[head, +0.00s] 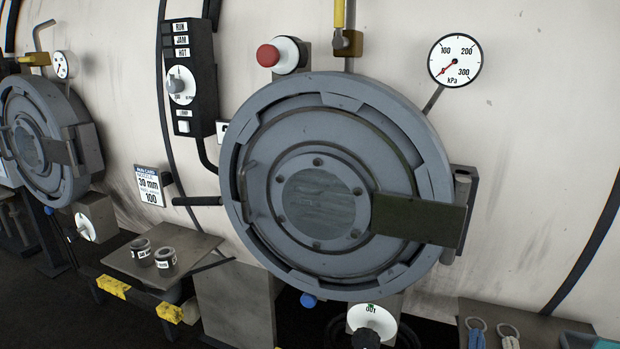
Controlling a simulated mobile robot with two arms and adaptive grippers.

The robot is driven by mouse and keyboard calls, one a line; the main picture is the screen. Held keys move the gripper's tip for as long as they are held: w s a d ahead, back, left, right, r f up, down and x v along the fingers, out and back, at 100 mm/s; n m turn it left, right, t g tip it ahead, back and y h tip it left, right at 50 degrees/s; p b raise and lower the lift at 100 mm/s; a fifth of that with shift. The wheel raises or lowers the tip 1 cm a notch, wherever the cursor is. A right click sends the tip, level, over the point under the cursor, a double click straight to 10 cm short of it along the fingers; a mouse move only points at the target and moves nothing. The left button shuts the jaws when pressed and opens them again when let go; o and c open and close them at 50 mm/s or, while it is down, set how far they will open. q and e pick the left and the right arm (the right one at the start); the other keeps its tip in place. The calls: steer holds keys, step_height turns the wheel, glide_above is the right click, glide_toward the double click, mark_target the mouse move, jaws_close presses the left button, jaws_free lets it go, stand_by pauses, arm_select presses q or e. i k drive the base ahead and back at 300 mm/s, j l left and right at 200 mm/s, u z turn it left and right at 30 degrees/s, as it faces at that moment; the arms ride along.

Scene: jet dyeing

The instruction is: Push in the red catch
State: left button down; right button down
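The only red part that stands out is a round red button-like piece (268,55) on a white round collar, fixed to a block above the upper left of the large round door. It sticks out from its collar, and I take it to be the red catch. The large grey door (310,190) sits flat in its ring, with a flat dark hinge plate at its right and a curved handle at its left. Neither of my grippers shows in the head view.
A black control box (190,80) hangs left of the door, with a black lever (197,201) below. A gauge (455,60) reads near the low end at upper right. A side table (150,258) holds two small cylinders. A second round door (45,140) is at far left.

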mark_target(271, 56)
steer(key=i+l+u, duration=0.1)
steer(key=l+u, duration=0.25)
steer(key=l, duration=0.5)
steer(key=l+u, duration=0.4)
steer(key=l, duration=1)
steer(key=k, duration=0.05)
